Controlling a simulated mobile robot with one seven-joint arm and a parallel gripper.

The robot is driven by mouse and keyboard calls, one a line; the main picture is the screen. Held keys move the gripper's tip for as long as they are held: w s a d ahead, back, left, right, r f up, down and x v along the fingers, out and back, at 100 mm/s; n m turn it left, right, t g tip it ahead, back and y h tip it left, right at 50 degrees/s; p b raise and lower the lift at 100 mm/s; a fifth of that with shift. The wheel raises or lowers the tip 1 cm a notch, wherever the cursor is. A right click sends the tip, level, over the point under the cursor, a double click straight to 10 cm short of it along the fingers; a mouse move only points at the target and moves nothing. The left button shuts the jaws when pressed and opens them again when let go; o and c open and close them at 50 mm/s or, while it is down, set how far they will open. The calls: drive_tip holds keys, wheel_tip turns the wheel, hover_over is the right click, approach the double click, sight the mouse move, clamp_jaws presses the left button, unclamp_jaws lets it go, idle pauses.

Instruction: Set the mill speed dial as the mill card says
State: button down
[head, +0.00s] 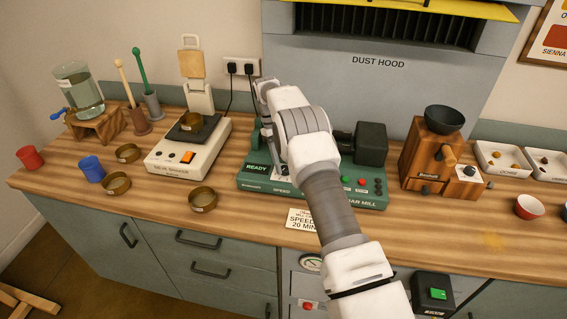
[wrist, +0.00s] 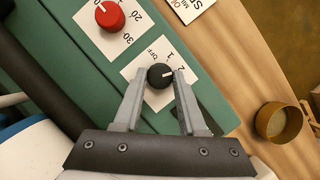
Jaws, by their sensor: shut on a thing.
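The green jar mill (head: 262,187) stands mid-counter in the head view, partly behind my arm; a READY display shows on it. In the wrist view the black speed dial (wrist: 160,76) sits on a white plate marked OFF, 1 and 2. Its white pointer faces right, toward the 2. My gripper (wrist: 159,74) has one finger on each side of the dial and is shut on it; my arm hides this in the head view. The mill card (head: 299,219) lies in front of the mill. "SPEED" and "20 MIN" show, but my arm covers the speed number.
A red knob (wrist: 110,15) marked 20 and 30 sits beside the black dial. A brass sieve (wrist: 278,122) lies on the wood near the mill. A sieve shaker (head: 190,152) stands left, a wooden grinder (head: 430,160) right. The dust hood (head: 378,85) rises behind.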

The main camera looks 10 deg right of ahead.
idle(0.3)
drive_tip(key=shift+c, duration=2.4)
unclamp_jaws()
drive_tip(key=shift+r, duration=0.15)
wheel_tip(320, 180, up, 4)
drive_tip(key=shift+w+f+b, duration=0.1)
drive_tip(key=shift+b, duration=0.2)
drive_tip(key=s+d+r+b, duration=0.1)
drive_tip(key=s+d+r, duration=0.5)
drive_tip(key=d, duration=0.4)
drive_tip(key=shift+r, duration=0.45)
